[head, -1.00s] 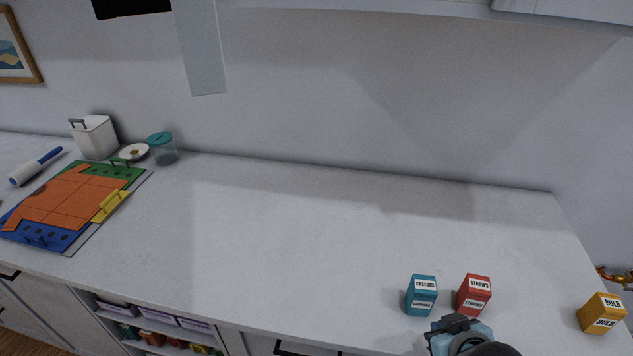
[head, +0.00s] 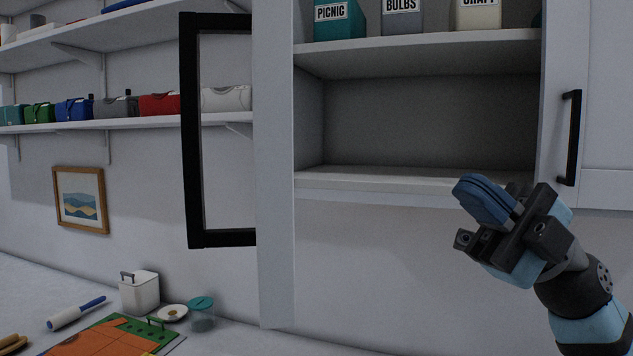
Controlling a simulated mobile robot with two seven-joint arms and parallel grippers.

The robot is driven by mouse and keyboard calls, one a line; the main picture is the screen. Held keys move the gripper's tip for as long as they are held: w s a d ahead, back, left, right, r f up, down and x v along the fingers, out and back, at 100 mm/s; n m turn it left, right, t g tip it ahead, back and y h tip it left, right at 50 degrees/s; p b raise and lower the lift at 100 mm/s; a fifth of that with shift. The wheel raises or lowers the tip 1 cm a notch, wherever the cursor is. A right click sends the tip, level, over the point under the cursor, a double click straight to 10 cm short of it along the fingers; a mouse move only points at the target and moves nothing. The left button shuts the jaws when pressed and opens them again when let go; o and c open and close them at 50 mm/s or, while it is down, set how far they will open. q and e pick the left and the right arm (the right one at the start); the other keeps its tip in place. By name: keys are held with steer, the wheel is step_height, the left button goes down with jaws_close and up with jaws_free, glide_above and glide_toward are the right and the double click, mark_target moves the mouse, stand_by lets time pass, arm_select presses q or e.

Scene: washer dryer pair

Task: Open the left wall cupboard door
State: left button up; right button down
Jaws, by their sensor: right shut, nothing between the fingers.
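The left wall cupboard (head: 430,186) stands open, with its shelves showing. Its white door (head: 274,190) is swung out towards me and seen almost edge-on at the left of the opening. The door's large black handle (head: 191,140) sticks out to the left from its outer face. My right gripper (head: 484,202) is in front of the cupboard's lower right part, shut and empty. It is well to the right of the open door and does not touch it. My left gripper is not in view.
A shut cupboard door with a black handle (head: 572,138) is at the right. Labelled boxes, including a teal one (head: 340,22), stand on the upper shelf. Wall shelves (head: 120,124) hold several small boxes.

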arm_select(q)
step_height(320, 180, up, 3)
steer(key=p, duration=0.3)
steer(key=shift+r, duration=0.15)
arm_select(e)
steer(key=s+a+r+n+h, duration=0.1)
steer(key=s+a+h, duration=0.1)
steer(key=a, duration=0.3)
steer(key=s+a+r+n+g+h, duration=0.1)
steer(key=a+h, duration=0.2)
steer(key=a, duration=0.2)
steer(key=s+a+n+h, duration=0.1)
steer(key=s+a+h, duration=0.1)
steer(key=a, duration=0.4)
steer(key=shift+s+r+h, duration=0.3)
steer(key=shift+r+h, duration=0.1)
steer(key=shift+h, duration=0.1)
